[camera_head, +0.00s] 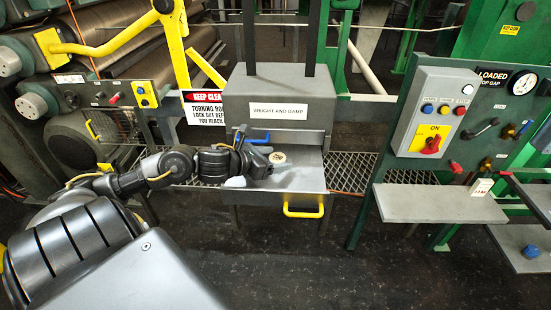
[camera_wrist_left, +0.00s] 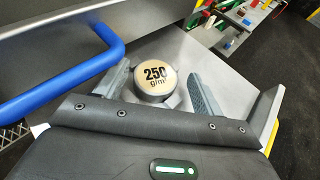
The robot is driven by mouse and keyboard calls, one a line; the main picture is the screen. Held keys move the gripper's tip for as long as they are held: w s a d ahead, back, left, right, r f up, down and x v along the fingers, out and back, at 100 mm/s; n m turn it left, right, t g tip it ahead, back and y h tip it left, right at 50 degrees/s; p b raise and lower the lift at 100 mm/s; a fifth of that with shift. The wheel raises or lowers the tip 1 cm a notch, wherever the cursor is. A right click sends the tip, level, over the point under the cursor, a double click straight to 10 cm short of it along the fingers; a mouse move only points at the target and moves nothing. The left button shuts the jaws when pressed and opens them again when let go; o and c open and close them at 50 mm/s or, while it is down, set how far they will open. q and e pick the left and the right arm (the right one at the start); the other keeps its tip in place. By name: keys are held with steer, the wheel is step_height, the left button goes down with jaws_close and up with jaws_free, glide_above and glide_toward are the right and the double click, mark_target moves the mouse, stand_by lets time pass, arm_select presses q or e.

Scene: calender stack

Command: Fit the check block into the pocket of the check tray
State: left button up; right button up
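A round block (camera_head: 278,157) with a pale top sits on a grey metal tray (camera_head: 303,182) below the box marked WEIGHT AND DAMP. In the left wrist view, the block (camera_wrist_left: 155,82) is a short metal cylinder with "250 g/m²" on its top. My left gripper (camera_wrist_left: 158,72) is open, with one finger on each side of the block. A gap shows between the block and each finger. In the head view, my left gripper (camera_head: 268,166) comes in from the left over the tray. I cannot make out a pocket; my gripper hides part of the tray.
A blue handle (camera_wrist_left: 92,58) is close beside my left gripper in the wrist view. A yellow handle (camera_head: 303,212) is on the tray's front. The grey box (camera_head: 278,100) stands behind. A control panel (camera_head: 435,112) and grey shelf (camera_head: 438,203) are at the right.

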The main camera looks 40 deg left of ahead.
arm_select(q)
steer(key=shift+a+f, duration=0.1)
steer(key=shift+a, duration=0.15)
steer(key=shift+s+b, duration=0.3)
steer(key=shift+s, duration=0.3)
steer(key=v, duration=0.7)
steer(key=shift+s+r+b, duration=0.2)
steer(key=shift+r+b, duration=0.15)
steer(key=shift+r, duration=0.05)
steer(key=shift+r+p+v, duration=0.2)
steer(key=shift+p+v, duration=0.75)
steer(key=shift+v, duration=0.1)
steer(key=shift+s+a+r, duration=0.1)
steer(key=shift+s+a, duration=0.05)
steer(key=shift+s, duration=0.35)
arm_select(e)
steer(key=shift+s+r, duration=0.25)
steer(key=shift+r, duration=0.35)
arm_select(q)
steer(key=shift+w, duration=0.1)
